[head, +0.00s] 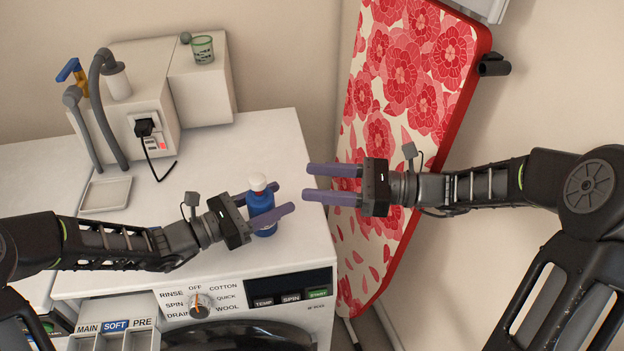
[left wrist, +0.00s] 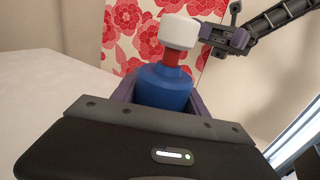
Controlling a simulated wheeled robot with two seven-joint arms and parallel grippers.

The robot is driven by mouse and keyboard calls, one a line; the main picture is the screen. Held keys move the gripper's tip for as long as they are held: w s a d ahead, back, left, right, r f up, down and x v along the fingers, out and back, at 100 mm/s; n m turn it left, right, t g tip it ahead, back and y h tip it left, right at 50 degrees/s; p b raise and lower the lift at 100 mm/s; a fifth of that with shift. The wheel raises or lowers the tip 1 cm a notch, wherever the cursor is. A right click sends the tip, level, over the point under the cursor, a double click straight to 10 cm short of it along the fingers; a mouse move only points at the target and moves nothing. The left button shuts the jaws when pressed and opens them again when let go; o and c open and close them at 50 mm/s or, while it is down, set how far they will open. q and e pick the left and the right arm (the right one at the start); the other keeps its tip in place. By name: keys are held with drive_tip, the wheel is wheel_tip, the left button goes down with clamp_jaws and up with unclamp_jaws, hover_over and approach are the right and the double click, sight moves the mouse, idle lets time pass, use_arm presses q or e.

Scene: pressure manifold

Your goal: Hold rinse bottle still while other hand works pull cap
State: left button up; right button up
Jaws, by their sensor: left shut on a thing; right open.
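The rinse bottle (head: 261,213) is blue and stands upright on top of the washing machine near its right front. Its white pull cap (head: 258,182) sits on top. In the left wrist view, the bottle (left wrist: 163,87) shows a red neck below the white cap (left wrist: 179,32). My left gripper (head: 268,204) is shut on the bottle's body, one finger on each side. My right gripper (head: 308,183) is open and empty to the right of the bottle, apart from it, its fingers pointing left toward the cap. It also shows in the left wrist view (left wrist: 218,38), behind the cap.
The washing machine (head: 210,150) has a white top, clear left of the bottle. A floral ironing board (head: 385,130) leans at the right.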

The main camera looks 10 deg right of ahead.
sight(249, 211)
use_arm(q)
drive_tip(key=o, duration=1.6)
drive_tip(key=v, duration=0.7)
drive_tip(key=shift+s+a, duration=0.1)
drive_tip(key=shift+a, duration=0.2)
drive_tip(key=shift+r, duration=0.1)
